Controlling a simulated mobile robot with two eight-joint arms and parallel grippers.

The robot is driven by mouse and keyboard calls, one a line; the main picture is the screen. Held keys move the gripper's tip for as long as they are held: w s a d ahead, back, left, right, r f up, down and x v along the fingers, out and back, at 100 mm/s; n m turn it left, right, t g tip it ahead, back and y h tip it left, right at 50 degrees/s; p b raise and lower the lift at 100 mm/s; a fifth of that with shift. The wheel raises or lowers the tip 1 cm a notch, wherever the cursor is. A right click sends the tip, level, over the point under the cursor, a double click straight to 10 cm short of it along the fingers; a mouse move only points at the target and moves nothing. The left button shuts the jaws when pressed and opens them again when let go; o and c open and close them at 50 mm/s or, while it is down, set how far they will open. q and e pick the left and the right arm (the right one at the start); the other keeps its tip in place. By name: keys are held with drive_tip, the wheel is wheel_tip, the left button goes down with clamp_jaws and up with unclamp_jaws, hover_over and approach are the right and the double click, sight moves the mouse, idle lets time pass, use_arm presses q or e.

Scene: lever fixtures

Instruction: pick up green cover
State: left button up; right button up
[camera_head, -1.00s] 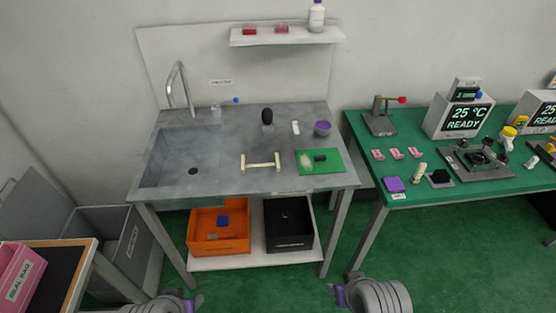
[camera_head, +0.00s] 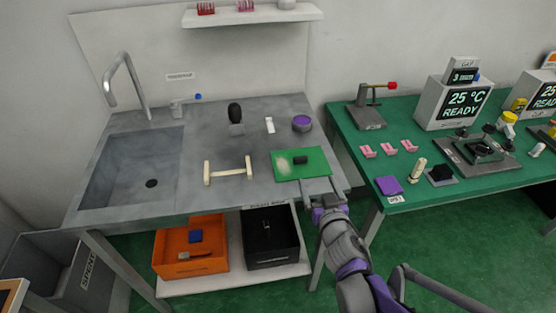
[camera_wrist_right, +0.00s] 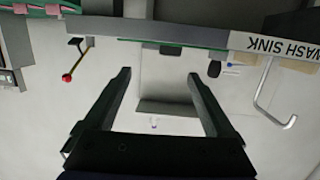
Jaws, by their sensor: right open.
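A flat green rectangle (camera_head: 315,155), which I take for the green cover, lies on the grey sink table (camera_head: 258,190) near its right front edge. A pale patch and a small dark block (camera_head: 300,160) are on it. My right gripper (camera_head: 318,187) is open and empty at the table's front edge, just in front of the green piece. In the right wrist view, the gripper (camera_wrist_right: 158,75) has its fingers spread. The picture is upside down there, and the green piece shows only as a thin strip (camera_wrist_right: 135,41). My left gripper is out of view.
A cream-coloured bar handle (camera_head: 230,172) stands left of the green piece. A purple-topped bowl (camera_head: 302,123), a white piece (camera_head: 269,125) and a black oval object (camera_head: 235,113) are behind. A green bench (camera_head: 420,178) with devices stands right. Orange (camera_head: 170,262) and black bins are below.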

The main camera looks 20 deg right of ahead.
approach(301, 160)
drive_tip(key=w+d, duration=0.1)
drive_tip(key=w, duration=0.1)
drive_tip(key=shift+w+d+f+t+y, duration=0.2)
drive_tip(key=shift+w+d+t+y, duration=0.1)
drive_tip(key=shift+d+y, duration=0.1)
drive_tip(key=shift+a+f+x, duration=0.1)
drive_tip(key=shift+a+x, duration=0.05)
drive_tip(key=shift+x, duration=1.45)
drive_tip(key=shift+a+f+x, duration=0.15)
drive_tip(key=shift+x, duration=1.45)
clamp_jaws()
